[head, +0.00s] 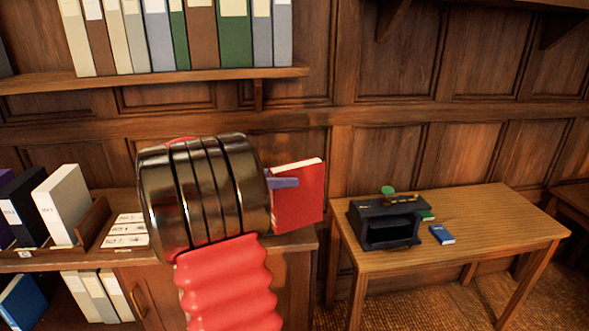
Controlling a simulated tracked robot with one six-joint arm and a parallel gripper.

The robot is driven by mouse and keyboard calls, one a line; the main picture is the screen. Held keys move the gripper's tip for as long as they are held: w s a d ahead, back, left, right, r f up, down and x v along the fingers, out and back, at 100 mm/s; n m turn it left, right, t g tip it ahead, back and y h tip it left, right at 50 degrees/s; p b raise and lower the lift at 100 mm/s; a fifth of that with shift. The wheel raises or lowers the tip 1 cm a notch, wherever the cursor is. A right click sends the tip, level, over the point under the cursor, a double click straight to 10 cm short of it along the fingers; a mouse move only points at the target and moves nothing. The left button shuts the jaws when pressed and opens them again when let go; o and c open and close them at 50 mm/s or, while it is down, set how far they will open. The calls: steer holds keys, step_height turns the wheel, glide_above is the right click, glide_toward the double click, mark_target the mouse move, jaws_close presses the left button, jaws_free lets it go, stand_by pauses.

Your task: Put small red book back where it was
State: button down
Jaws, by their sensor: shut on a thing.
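A small red book (304,202) is held upright in front of the wooden cabinet, its pale page edges showing at the top. My gripper (284,183) is shut on the book at its left side; only a bluish-grey finger shows against the cover. The large dark metal wrist and the red ribbed sleeve of my arm hide the rest of the gripper and part of the cabinet top behind. I cannot tell whether the book touches the cabinet.
A wooden table (503,222) at right bears a black box-like device (384,233) and a small blue book (442,234). White and dark binders (63,205) stand in a wooden rack at left, beside labelled cards (126,231). A wall shelf (150,83) holds several binders above.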

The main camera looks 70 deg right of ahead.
steer(key=w+a+f+n+t+h, duration=0.1)
steer(key=w+a+f+n+t, duration=0.25)
steer(key=w+a+f, duration=0.55)
steer(key=w+a+f+n+t+h, duration=0.25)
steer(key=w+a+f+t, duration=0.35)
steer(key=a, duration=0.6)
steer(key=w+a+f+n+t+h, duration=0.1)
steer(key=w+a+f+n+t, duration=0.3)
steer(key=w+a+f, duration=0.45)
steer(key=w+a+f+n+t+y, duration=0.2)
steer(key=a+f, duration=0.3)
steer(key=a, duration=0.6)
steer(key=w+a+f+n+t+y, duration=0.2)
steer(key=a+f+n+t, duration=0.2)
steer(key=a, duration=0.8)
step_height(320, 180, down, 2)
steer(key=shift+w+a+f, duration=0.2)
steer(key=shift+w+f, duration=0.05)
